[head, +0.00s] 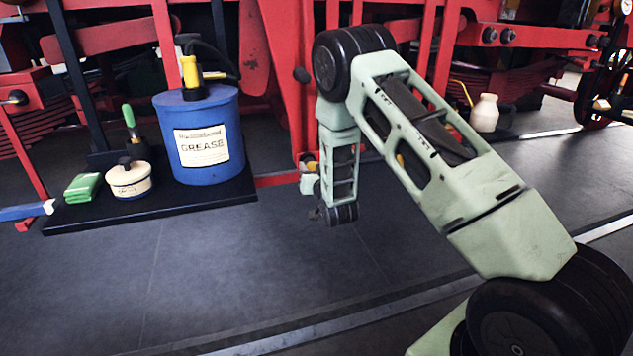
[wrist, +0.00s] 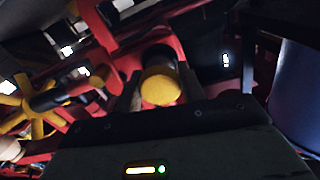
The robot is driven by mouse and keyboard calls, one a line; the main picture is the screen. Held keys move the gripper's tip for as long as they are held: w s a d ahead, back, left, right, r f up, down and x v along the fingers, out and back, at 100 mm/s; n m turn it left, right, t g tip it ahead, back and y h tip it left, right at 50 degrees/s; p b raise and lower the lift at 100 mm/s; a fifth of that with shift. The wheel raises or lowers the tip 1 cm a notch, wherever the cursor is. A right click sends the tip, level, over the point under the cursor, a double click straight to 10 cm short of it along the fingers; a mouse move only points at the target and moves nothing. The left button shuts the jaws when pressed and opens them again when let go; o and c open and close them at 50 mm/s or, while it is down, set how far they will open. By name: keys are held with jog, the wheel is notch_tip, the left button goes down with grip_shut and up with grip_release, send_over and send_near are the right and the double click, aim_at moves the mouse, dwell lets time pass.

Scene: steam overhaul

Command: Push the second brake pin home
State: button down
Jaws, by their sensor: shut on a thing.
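My gripper (wrist: 160,90) shows in the wrist view with its dark fingers on either side of a round yellow-headed brake pin (wrist: 160,86). It is shut on the pin. Behind the yellow head is a dark collar against a red bracket (wrist: 163,42). How deep the pin sits is hidden. In the head view my gripper (head: 309,176) is low beside the red frame (head: 304,125), with a small spot of yellow by it. The arm's last link covers part of it.
A blue grease drum (head: 205,135), a cream pot (head: 129,179) and a green cloth (head: 82,188) stand on a black board left of my gripper. A yellow spoked wheel (wrist: 38,103) is left in the wrist view. A cream bottle (head: 484,113) stands right. The front floor is clear.

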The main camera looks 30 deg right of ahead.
jog(key=shift+w+r, duration=0.1)
jog(key=shift+w, duration=0.2)
jog(key=shift+d, duration=0.1)
jog(key=c, duration=0.9)
grip_release()
jog(key=shift+w, duration=0.1)
jog(key=shift+o, duration=0.2)
jog(key=b+v, duration=0.2)
jog(key=v, duration=1.5)
jog(key=shift+s, duration=0.25)
